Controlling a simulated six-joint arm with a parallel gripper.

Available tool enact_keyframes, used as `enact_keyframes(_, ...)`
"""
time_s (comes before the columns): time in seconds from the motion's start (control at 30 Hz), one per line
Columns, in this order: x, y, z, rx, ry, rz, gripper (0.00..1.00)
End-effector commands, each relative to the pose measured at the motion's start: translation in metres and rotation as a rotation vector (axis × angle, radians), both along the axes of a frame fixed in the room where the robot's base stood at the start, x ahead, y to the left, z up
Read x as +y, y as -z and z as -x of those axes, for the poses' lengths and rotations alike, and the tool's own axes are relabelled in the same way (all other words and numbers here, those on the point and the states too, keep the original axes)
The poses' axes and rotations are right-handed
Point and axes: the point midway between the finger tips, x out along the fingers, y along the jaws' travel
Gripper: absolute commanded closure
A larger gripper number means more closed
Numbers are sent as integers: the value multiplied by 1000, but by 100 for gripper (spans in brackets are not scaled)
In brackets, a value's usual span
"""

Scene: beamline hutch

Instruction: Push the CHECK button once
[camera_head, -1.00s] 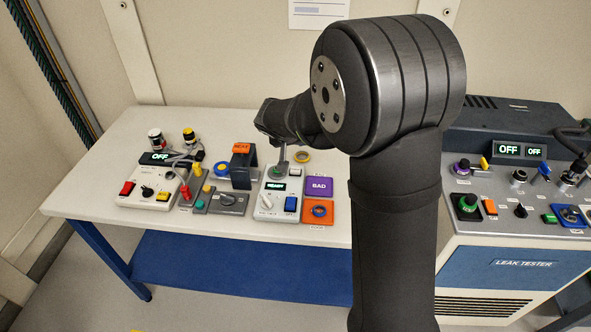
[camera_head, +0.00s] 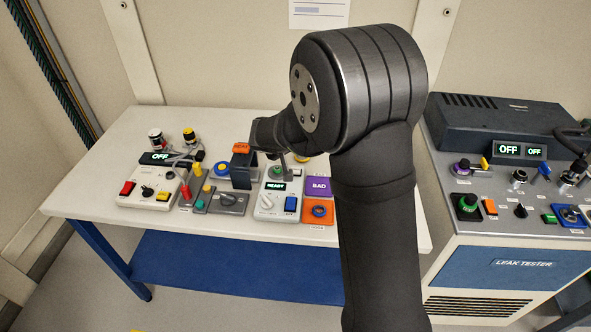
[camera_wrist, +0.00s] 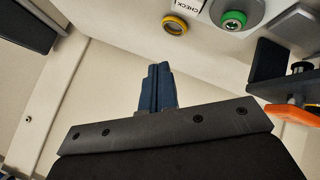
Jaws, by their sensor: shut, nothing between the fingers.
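In the wrist view a white label reading CHECK (camera_wrist: 188,7) lies beside a round button with a yellow ring (camera_wrist: 174,25). A green round button (camera_wrist: 233,19) sits on the label's other side. In the head view the yellow-ringed button (camera_head: 301,158) shows at the back of the table, partly covered by my arm. The green button (camera_head: 277,171) is on the grey box with a READY display. My gripper (camera_wrist: 158,68) is shut and empty, its fingertips apart from the yellow-ringed button in the picture. The head view mostly hides the fingers behind my arm; their height is unclear.
A dark stand with an orange top (camera_head: 241,165) is close on the left. The leak tester (camera_head: 480,235) stands right.

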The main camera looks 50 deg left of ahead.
Motion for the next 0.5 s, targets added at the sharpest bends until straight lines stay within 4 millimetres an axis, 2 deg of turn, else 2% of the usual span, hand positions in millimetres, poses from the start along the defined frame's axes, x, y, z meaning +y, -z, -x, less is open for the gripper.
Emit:
enact_keyframes(0.03, 0, 9, 0, 1, -2, 5, 100)
enact_keyframes(0.23, 0, 37, 0, 1, 0, 3, 100)
enact_keyframes(0.5, 0, 59, 0, 0, 0, 1, 100)
